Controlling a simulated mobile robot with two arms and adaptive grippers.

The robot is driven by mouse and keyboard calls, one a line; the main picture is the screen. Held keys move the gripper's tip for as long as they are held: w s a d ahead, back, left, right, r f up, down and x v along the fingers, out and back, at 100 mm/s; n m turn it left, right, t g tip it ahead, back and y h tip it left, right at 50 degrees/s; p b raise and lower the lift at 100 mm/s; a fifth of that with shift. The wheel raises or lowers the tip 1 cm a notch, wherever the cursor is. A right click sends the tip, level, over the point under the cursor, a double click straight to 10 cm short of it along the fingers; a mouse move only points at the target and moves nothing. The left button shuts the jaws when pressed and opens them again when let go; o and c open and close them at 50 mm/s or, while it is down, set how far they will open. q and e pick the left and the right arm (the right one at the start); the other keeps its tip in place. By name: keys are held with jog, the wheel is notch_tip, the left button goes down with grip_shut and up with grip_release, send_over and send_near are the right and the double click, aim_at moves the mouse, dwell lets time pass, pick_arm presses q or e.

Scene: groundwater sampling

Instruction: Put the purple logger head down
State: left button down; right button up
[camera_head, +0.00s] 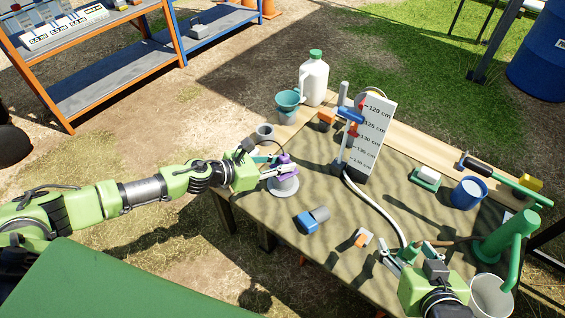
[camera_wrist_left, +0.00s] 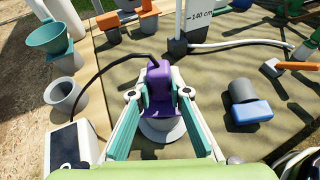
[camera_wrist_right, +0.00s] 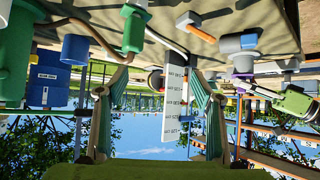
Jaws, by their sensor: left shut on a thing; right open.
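The purple logger head (camera_head: 285,160) is upright between the fingers of my left gripper (camera_head: 279,169). The left wrist view shows the purple head (camera_wrist_left: 159,84) with the left fingertips (camera_wrist_left: 158,95) shut on its two sides. Directly below it is a round grey base (camera_head: 284,187), also in the left wrist view (camera_wrist_left: 162,129). I cannot tell whether the head rests on it or hovers just above. A black cable (camera_wrist_left: 100,72) leads away from the head. My right gripper (camera_head: 403,256) is open and empty over the table's near right; its fingers frame the right wrist view (camera_wrist_right: 157,80).
The table (camera_head: 330,240) also holds a blue and grey fitting (camera_head: 312,219), an orange-handled tool (camera_head: 362,238), a level board (camera_head: 372,130), a teal funnel (camera_head: 288,101), a grey cup (camera_head: 265,132) and a blue mug (camera_head: 468,193). A pale hose (camera_head: 379,209) crosses its middle.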

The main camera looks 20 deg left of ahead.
jog(key=shift+w, duration=0.1)
pick_arm(q)
jog(key=shift+f, duration=0.15)
jog(key=c, duration=1.9)
grip_release()
pick_arm(e)
jog(key=shift+w+a+r+t, duration=0.2)
jog(key=shift+w+r+t, duration=0.25)
jog(key=shift+r, duration=0.1)
